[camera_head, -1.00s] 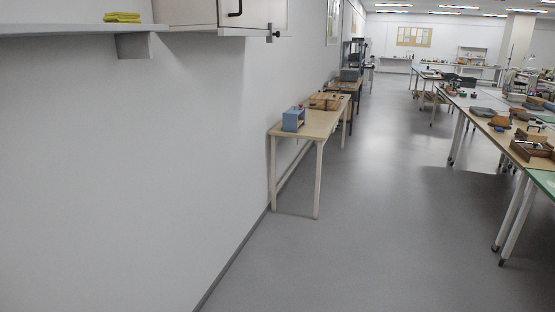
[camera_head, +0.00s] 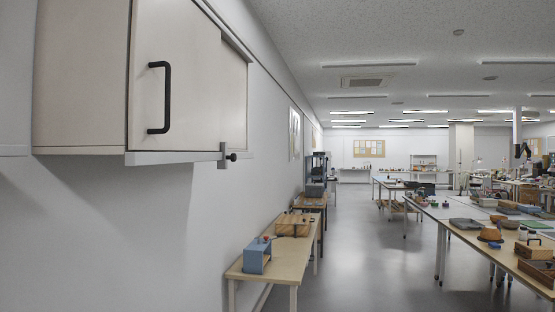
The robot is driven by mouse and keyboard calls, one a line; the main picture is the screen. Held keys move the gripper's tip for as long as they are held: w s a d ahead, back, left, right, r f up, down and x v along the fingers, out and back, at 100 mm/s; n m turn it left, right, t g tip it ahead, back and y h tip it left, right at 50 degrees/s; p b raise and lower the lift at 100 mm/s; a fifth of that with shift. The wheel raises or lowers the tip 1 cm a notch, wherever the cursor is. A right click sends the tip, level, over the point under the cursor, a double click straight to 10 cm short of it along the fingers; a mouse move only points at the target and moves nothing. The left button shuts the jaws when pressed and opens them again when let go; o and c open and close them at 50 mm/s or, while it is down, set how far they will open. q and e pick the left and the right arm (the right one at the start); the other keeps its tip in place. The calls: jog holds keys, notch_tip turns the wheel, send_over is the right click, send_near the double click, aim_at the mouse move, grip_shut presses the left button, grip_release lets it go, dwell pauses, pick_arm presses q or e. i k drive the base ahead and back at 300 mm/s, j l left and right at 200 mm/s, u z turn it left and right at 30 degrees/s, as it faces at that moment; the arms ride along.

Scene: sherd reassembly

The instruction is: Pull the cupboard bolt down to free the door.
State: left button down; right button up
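The cupboard (camera_head: 82,80) hangs on the wall at the left of the head view. Its pale door (camera_head: 172,40) is closed and carries a black bar handle (camera_head: 166,98). The bolt (camera_head: 223,155) is a small grey plate at the door's lower right corner, across the pale bottom rail, with a dark round knob (camera_head: 232,157) sticking out to the right. Neither of my grippers shows in the view.
Below and beyond the cupboard, a wooden table (camera_head: 285,262) stands along the wall with a blue box (camera_head: 257,256) and a wooden box (camera_head: 293,224). Long worktables (camera_head: 470,235) with several items stand at the right. The grey floor (camera_head: 370,265) between is clear.

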aim_at(223, 165)
jog(key=i+j+z, duration=0.7)
jog(key=i, duration=0.2)
jog(key=l, duration=0.1)
